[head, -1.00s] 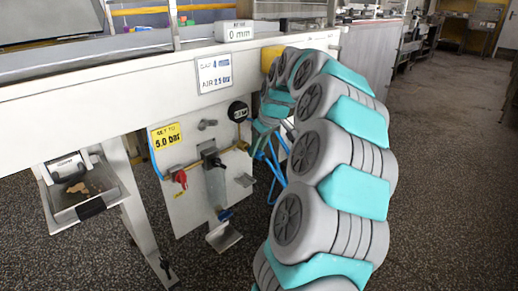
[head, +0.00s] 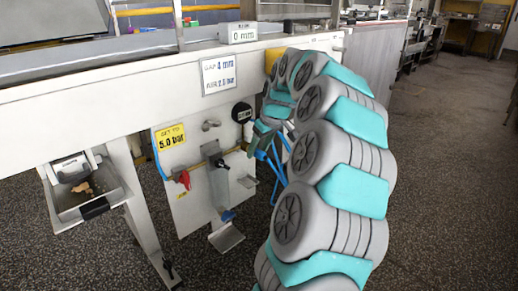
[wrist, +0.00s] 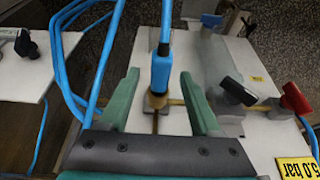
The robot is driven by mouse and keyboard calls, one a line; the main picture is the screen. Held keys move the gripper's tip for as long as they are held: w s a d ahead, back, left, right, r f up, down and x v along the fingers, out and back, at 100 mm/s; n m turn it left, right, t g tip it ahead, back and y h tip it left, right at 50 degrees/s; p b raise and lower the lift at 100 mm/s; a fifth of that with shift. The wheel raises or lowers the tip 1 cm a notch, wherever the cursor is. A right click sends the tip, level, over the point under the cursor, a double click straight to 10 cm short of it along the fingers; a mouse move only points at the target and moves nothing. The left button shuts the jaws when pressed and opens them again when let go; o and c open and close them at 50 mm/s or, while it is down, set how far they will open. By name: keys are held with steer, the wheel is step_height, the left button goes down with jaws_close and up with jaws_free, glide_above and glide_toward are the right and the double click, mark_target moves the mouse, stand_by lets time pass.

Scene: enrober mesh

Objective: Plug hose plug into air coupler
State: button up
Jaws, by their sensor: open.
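My gripper (wrist: 160,92) is open in the wrist view, with one green finger on each side of the blue hose plug (wrist: 161,72). The plug has a black sleeve at its hose end and lies between the fingers, with gaps at both sides. Its other end meets a brass fitting (wrist: 156,100), which appears to be the air coupler on the brass pipe; I cannot tell whether the plug is fully seated. In the head view my gripper (head: 264,138) is small beside the panel, and the plug and coupler there are largely hidden.
The white panel carries a black knob (wrist: 237,92), a red valve handle (wrist: 295,98), a clear bowl (head: 219,187) and a dark gauge (head: 242,112). Loose blue hoses (head: 275,160) hang close to my gripper. A metal drawer (head: 85,200) juts out at the left. Open floor lies at right.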

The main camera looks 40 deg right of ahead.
steer(key=v, duration=0.7)
steer(key=shift+r, duration=0.4)
steer(key=shift+s, duration=0.15)
steer(key=shift+c, duration=0.2)
